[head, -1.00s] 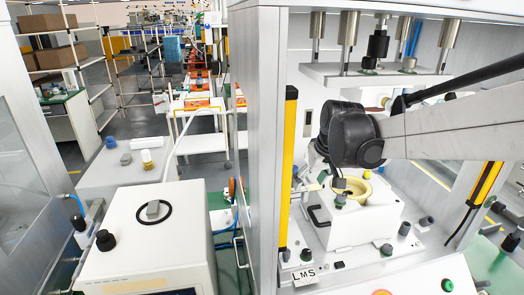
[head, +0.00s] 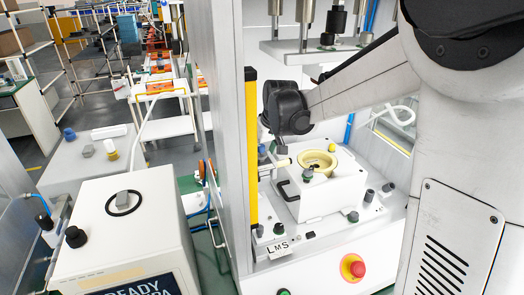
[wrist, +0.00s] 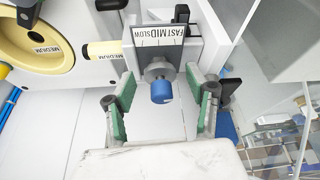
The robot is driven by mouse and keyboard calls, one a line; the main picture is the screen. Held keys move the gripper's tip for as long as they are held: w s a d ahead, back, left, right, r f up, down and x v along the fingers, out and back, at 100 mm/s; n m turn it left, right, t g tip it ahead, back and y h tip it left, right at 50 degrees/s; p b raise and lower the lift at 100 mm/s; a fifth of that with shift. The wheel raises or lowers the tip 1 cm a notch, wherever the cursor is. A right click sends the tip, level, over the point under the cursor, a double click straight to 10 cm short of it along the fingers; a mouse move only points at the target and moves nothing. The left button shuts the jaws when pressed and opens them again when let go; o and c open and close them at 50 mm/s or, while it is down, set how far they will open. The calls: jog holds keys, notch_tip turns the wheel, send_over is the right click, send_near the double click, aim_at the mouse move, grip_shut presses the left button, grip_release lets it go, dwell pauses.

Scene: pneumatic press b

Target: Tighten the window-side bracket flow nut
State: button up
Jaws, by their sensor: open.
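The flow nut (wrist: 161,90) is a grey knurled collar with a blue end, on a grey bracket (wrist: 158,50) with a scale marked FAST, MID, SLOW. It shows in the upper middle of the wrist view. My gripper (wrist: 159,97) is open, with one green-padded finger on each side of the nut. Gaps show between both pads and the nut, so nothing is held. In the head view my gripper is mostly hidden behind my wrist and the press post, and I cannot make out the nut there.
A cream ring (wrist: 40,40) and a cream rod (wrist: 103,50), both marked MEDIUM, lie left of the bracket. A clear panel (wrist: 270,45) stands on the right. In the head view, a yellow-and-black post (head: 251,150) and a white block (head: 325,190) stand close to my wrist.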

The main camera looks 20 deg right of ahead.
jog(key=shift+c, duration=0.3)
jog(key=c, duration=1.1)
jog(key=shift+a+f+m+h+b, duration=0.1)
jog(key=shift+m+h+b, duration=0.2)
jog(key=shift+m+b, duration=0.35)
jog(key=shift+a+f+m+h+b, duration=0.1)
jog(key=shift+m+h+b, duration=0.3)
jog(key=shift+m, duration=0.45)
jog(key=shift+r+m+b, duration=0.15)
jog(key=shift+m+b, duration=0.25)
jog(key=shift+m, duration=0.5)
